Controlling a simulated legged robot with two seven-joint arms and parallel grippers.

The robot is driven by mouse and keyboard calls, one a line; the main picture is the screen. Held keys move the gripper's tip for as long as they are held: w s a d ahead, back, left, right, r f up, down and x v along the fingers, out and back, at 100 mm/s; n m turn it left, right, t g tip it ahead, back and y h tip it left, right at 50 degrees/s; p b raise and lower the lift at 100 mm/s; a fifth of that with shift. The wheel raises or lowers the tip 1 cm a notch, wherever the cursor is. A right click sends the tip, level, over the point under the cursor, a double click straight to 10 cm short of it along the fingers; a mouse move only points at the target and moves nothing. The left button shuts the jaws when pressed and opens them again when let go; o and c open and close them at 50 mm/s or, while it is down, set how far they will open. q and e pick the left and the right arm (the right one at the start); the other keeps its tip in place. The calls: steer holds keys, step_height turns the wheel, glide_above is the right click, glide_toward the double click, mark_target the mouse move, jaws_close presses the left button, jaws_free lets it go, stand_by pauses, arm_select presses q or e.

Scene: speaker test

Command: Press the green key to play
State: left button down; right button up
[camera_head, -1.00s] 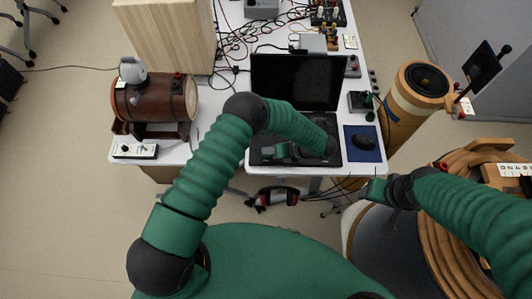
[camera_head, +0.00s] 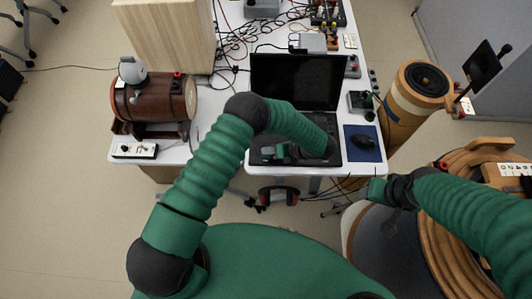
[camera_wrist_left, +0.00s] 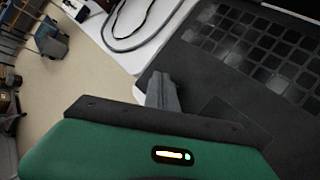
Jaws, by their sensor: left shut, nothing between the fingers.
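An open black laptop has a dark screen (camera_head: 296,82) and a keyboard base (camera_head: 325,122) at the front of the white table. Its keys (camera_wrist_left: 250,42) show in the left wrist view as dark and grey squares, and I cannot make out a green one. My left gripper (camera_head: 270,151) is over the front left part of the laptop base. In the left wrist view its fingers (camera_wrist_left: 162,88) are shut and empty, beside the keyboard near the laptop's edge; contact cannot be told. My right gripper (camera_head: 376,190) is off the table's front right, its jaws unclear.
A blue mat (camera_head: 362,152) with a black mouse (camera_head: 364,141) lies right of the laptop. A small black control box (camera_head: 360,102) stands behind it. A brown barrel-shaped speaker (camera_head: 150,98) and a white power strip (camera_head: 135,150) are at left. Cables (camera_head: 240,45) clutter the back.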

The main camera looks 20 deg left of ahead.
arm_select(q)
steer(key=shift+f, duration=0.3)
steer(key=shift+f+b, duration=0.3)
steer(key=shift+b, duration=0.1)
steer(key=shift+r, duration=0.1)
steer(key=shift+r+p, duration=0.5)
steer(key=shift+r, duration=0.2)
step_height(320, 180, up, 6)
steer(key=p, duration=0.4)
stand_by(1.4)
